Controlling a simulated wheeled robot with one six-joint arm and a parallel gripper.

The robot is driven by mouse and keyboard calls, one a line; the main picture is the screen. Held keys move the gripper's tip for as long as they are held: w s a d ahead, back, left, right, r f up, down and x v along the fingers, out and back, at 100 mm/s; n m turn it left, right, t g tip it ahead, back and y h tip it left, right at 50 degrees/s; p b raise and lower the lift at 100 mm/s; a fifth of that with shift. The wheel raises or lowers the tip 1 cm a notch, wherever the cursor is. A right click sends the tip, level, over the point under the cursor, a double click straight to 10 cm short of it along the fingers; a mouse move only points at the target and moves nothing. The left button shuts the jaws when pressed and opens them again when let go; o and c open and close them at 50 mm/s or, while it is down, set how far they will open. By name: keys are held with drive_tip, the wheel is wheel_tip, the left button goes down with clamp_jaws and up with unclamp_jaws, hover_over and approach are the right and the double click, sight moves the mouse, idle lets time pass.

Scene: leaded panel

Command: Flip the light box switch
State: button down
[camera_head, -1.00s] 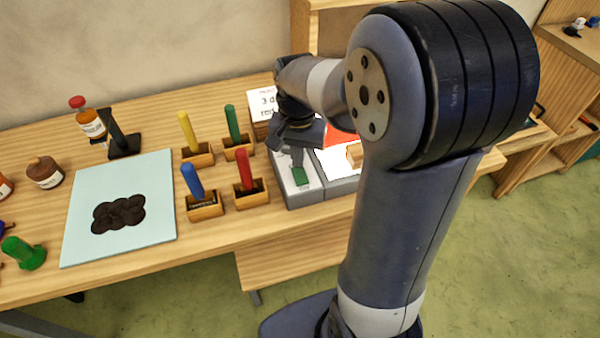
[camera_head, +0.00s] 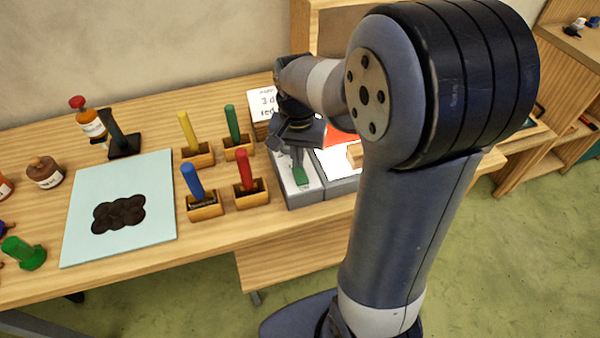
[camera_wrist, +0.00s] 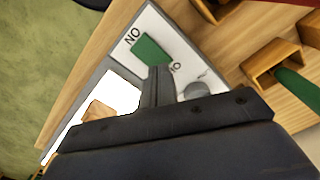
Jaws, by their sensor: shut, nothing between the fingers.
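The light box has a grey control panel (camera_head: 303,192) at its left end. A green switch (camera_head: 300,177) sits on this panel; in the wrist view the green switch (camera_wrist: 150,50) lies between dark printed letters at its two ends. My gripper (camera_head: 298,163) is shut and empty, pointing down over the panel. In the wrist view my gripper's fingertips (camera_wrist: 159,72) are right at the edge of the green switch and hide part of it. I cannot tell whether they touch it. A grey knob (camera_wrist: 196,90) is beside the fingers.
The lit box surface (camera_head: 337,160) bears a small wooden block (camera_head: 355,155). Wooden holders with blue (camera_head: 193,180), red (camera_head: 246,172), yellow (camera_head: 188,130) and green (camera_head: 232,123) handles stand just left. A pale blue mat (camera_head: 150,175) lies farther left.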

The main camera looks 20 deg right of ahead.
drive_tip(key=shift+f+b, duration=0.6)
drive_tip(key=shift+f, duration=0.35)
idle(0.3)
drive_tip(key=shift+r, duration=0.1)
wheel_tip(320, 180, up, 7)
drive_tip(key=p, duration=0.6)
idle(0.5)
wheel_tip(320, 180, down, 7)
drive_tip(key=b, duration=0.6)
drive_tip(key=shift+r, duration=0.15)
